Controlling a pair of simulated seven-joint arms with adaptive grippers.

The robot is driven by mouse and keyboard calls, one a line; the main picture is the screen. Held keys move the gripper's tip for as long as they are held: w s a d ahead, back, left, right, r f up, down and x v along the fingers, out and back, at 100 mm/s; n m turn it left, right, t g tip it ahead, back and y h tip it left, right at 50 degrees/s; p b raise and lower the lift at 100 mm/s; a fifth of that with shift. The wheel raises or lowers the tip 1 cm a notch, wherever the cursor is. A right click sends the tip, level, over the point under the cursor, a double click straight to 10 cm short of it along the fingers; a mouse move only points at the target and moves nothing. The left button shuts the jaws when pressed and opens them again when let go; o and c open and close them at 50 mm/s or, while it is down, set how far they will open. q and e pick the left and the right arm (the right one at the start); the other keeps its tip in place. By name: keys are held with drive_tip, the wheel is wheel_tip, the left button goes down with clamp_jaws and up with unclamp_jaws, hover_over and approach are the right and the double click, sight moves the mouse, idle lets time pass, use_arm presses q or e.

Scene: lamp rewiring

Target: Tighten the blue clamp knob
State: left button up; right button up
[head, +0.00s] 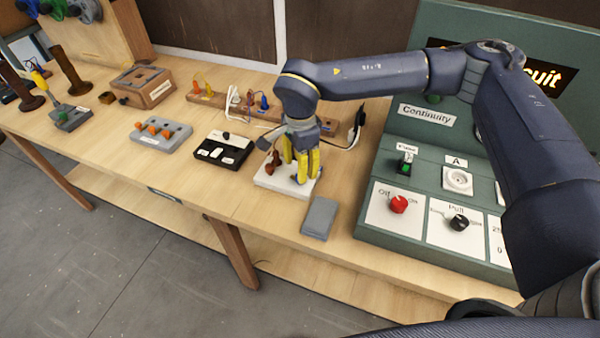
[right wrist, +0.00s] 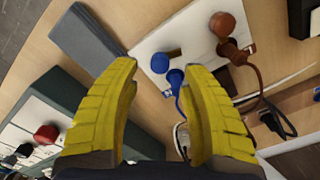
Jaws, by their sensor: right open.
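A white terminal block (head: 270,181) lies on the bench; it also shows in the right wrist view (right wrist: 192,42). The blue clamp knob (right wrist: 160,63) sits on it, beside a blue wire end (right wrist: 177,78). A brown knob (right wrist: 222,24) and brown wire end (right wrist: 236,53) sit farther along the block. My right gripper (head: 304,168), with yellow fingers, is open over the block. In the right wrist view its fingertips (right wrist: 154,72) lie on either side of the blue knob, with no clear contact. The blue knob is hidden in the head view. My left gripper is not in view.
A grey flat block (head: 320,217) lies in front of the terminal block. The green test panel (head: 385,165) stands to the right. A black switch box (head: 223,148) and a grey block with orange knobs (head: 160,133) are to the left. Cords run behind.

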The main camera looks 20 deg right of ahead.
wheel_tip(320, 180, up, 8)
idle(0.4)
